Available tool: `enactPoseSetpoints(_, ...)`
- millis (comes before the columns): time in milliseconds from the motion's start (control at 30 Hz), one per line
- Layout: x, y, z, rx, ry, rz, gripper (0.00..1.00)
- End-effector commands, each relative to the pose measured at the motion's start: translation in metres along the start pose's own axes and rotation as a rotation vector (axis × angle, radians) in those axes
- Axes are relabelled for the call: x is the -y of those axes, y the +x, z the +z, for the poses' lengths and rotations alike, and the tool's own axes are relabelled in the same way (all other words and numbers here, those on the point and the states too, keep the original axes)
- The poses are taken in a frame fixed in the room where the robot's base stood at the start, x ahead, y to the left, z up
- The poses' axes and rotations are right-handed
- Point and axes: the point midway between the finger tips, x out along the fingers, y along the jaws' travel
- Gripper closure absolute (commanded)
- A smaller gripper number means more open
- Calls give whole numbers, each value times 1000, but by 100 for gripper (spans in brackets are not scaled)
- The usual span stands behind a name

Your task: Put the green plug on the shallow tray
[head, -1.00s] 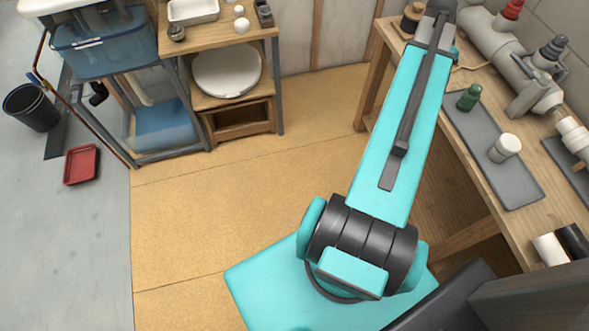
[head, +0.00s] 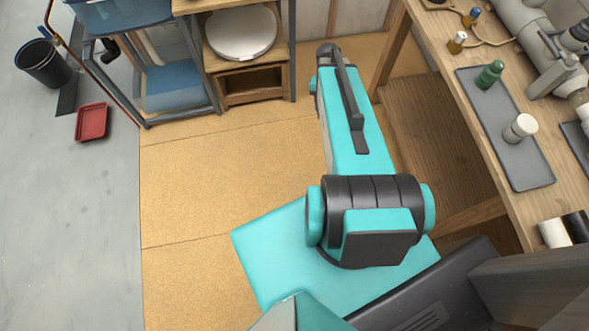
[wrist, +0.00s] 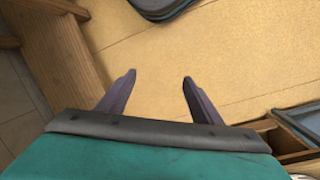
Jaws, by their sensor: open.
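In the head view my gripper is hidden behind my arm. The plug and tray do not show clearly in the wrist view.
Grey pipework (head: 555,75) lies along the bench's right side. Small bottles (head: 457,42) and a cable lie farther back. A shelf unit (head: 255,85) stands at the back left. The floor (head: 190,190) between is clear.

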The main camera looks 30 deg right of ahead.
Motion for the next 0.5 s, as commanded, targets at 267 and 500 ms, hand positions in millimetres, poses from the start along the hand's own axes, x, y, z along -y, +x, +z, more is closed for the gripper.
enactPoseSetpoints(267, 54, 59, 83, 86, -273, 21, 40)
enactPoseSetpoints(500, 77, 104, 157, 160, -496, 42, 40)
